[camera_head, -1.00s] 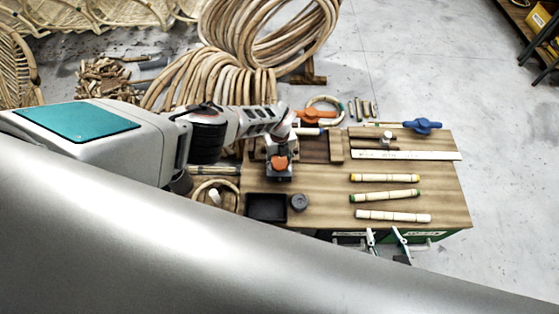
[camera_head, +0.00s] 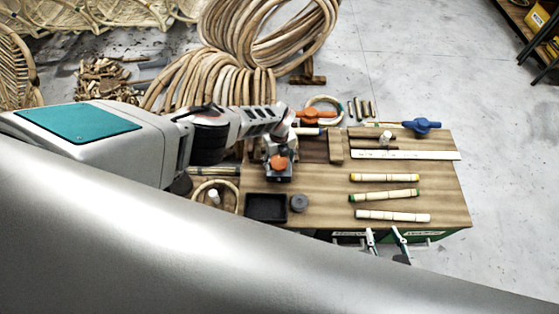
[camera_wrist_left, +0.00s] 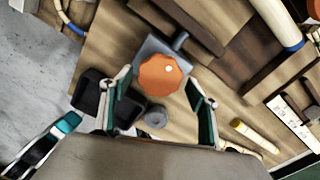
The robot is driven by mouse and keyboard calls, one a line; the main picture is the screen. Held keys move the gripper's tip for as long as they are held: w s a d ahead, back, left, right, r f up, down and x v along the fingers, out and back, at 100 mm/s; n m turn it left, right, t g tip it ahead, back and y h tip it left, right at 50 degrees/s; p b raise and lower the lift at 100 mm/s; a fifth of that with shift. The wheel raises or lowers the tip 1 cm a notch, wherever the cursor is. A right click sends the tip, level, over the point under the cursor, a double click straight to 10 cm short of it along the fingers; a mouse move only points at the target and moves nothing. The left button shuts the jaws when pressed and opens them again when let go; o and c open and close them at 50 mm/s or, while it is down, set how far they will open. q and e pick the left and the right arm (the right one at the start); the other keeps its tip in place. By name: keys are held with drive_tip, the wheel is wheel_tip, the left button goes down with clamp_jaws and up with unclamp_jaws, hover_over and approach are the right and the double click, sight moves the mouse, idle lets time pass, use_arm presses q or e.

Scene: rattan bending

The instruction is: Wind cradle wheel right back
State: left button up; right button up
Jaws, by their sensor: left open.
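An orange faceted wheel (camera_head: 278,162) sits on a grey metal block (camera_head: 279,178) at the left part of the wooden bench. In the left wrist view the orange wheel (camera_wrist_left: 161,75) lies between the two spread fingers of my left gripper (camera_wrist_left: 158,80). I cannot tell whether the fingers touch it. In the head view my left gripper (camera_head: 277,150) is over the block, its fingers mostly hidden. My right gripper (camera_head: 385,236) is at the bench's front edge, fingers apart and empty, partly cut off by my arm.
A black tray (camera_head: 266,208) and a dark round piece (camera_head: 299,203) lie in front of the block. Several rattan sticks (camera_head: 386,195) and a white ruler (camera_head: 405,155) lie to the right.

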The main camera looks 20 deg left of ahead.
sight(279, 163)
use_arm(q)
drive_tip(key=shift+w+r, duration=0.25)
drive_tip(key=shift+r, duration=0.3)
drive_tip(key=shift+s+r, duration=0.25)
drive_tip(key=shift+r, duration=0.4)
wheel_tip(279, 163, up, 10)
drive_tip(key=shift+f, duration=0.15)
